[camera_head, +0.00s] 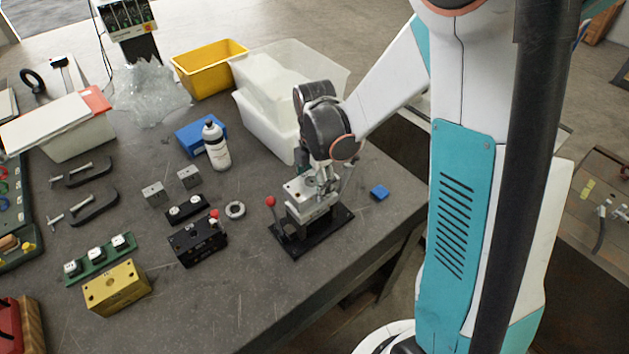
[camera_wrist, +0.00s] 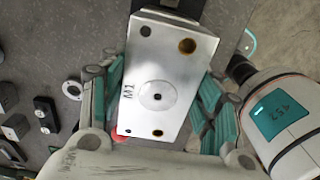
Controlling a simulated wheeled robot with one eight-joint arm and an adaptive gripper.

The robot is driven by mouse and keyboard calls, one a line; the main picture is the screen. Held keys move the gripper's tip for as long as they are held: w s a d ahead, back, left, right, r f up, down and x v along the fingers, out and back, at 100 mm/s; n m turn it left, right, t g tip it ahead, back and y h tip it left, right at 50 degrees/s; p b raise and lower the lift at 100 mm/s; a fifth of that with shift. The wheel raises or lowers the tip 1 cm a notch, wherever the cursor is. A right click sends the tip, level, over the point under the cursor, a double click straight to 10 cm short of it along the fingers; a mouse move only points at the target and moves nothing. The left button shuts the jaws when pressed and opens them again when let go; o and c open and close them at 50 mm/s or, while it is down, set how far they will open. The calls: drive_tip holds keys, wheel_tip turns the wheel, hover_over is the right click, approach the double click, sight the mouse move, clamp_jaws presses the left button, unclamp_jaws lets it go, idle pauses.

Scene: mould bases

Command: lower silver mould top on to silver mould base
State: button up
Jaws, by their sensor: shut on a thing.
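The silver mould top (camera_wrist: 163,75) is a bright metal block with a round centre boss, corner holes and the mark "M1". My gripper (camera_wrist: 158,105) has its teal fingers shut on its two long sides. In the head view the mould top (camera_head: 297,187) sits under my gripper (camera_head: 324,184), over the silver mould base (camera_head: 312,213). The base stands on a black plate (camera_head: 283,243) with a red-knobbed lever on the left. The two look roughly lined up. I cannot tell whether they touch, as my gripper hides part of the joint.
A black mould block (camera_head: 197,243), a metal ring (camera_head: 235,210) and a gold block (camera_head: 117,288) lie to the left. A blue piece (camera_head: 379,192) lies to the right. A white bottle (camera_head: 216,148) and white bin (camera_head: 264,125) stand behind. The bench front is clear.

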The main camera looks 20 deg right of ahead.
sight(315, 180)
drive_tip(key=shift+f+b, duration=0.85)
idle(0.4)
drive_tip(key=o, duration=1.9)
drive_tip(key=shift+c, duration=0.2)
wheel_tip(315, 180, up, 12)
drive_tip(key=shift+s, duration=0.1)
